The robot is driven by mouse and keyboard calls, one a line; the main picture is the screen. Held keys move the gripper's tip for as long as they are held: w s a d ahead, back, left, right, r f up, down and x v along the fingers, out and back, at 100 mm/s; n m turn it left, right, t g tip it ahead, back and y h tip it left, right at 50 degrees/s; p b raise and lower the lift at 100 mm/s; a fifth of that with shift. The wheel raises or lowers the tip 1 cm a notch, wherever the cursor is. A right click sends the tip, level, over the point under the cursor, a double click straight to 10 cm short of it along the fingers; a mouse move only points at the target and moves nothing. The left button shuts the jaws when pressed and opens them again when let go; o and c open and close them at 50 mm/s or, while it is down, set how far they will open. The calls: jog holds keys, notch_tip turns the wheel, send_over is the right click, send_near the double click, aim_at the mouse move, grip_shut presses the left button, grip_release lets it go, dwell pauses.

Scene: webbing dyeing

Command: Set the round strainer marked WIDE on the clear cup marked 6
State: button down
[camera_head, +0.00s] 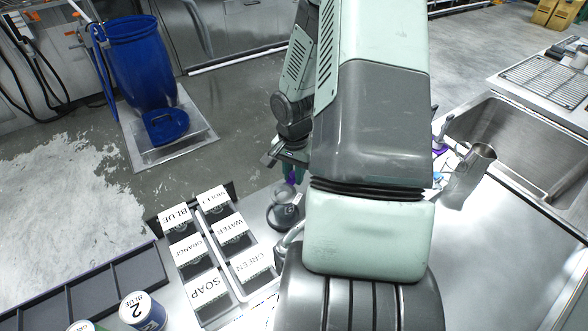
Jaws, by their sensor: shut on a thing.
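My gripper (293,172) is left of my arm's large links, above the counter's back edge. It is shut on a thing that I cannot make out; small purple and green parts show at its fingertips. Just below is a clear round vessel (283,196) over a dark round base (284,217). I cannot read a 6 on it, nor tell whether the held thing touches it. No WIDE mark is readable, and I cannot pick out the strainer for sure. My arm hides much of the middle of the counter.
Black boxes with white cards reading BLUE, WATER, ORANGE, GREEN and SOAP (208,290) stand left. A metal pitcher (470,175) and sink (520,150) are right. Bare counter (500,270) lies front right.

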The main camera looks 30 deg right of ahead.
dwell(0.4)
jog(key=shift+c, duration=2.1)
grip_release()
jog(key=shift+r, duration=3.5)
jog(key=shift+f, duration=0.1)
jog(key=shift+f, duration=3.3)
jog(key=shift+r, duration=0.1)
